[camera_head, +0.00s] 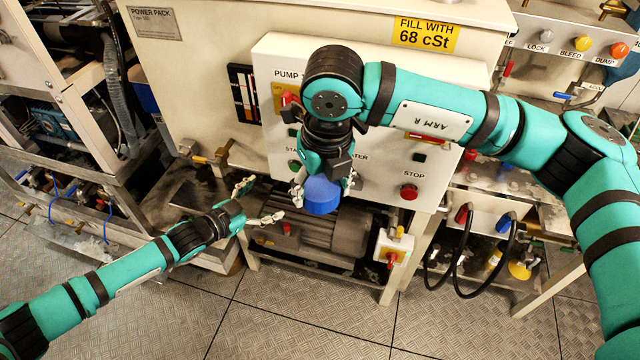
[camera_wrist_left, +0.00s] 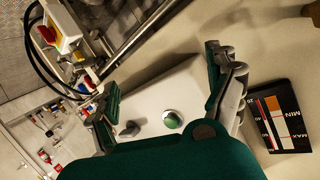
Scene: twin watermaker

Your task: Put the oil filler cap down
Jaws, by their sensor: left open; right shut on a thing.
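The oil filler cap appears to be the round blue cap (camera_head: 322,196) in the middle of the head view. My right gripper (camera_head: 325,178) points downward in front of the white control panel and is shut on this cap, holding it above the grey motor. My left gripper (camera_head: 262,202) is open and empty, to the left of the cap and apart from it. In the left wrist view its two fingers (camera_wrist_left: 165,95) are spread wide, with nothing between them but the panel behind. The cap is not visible in that view.
The control panel (camera_head: 385,175) with a red stop button (camera_head: 409,191) stands behind my right gripper. The grey motor (camera_head: 320,232) sits below on a frame. A small box with a red switch (camera_head: 392,247) is right of it. The metal floor (camera_head: 290,320) in front is clear.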

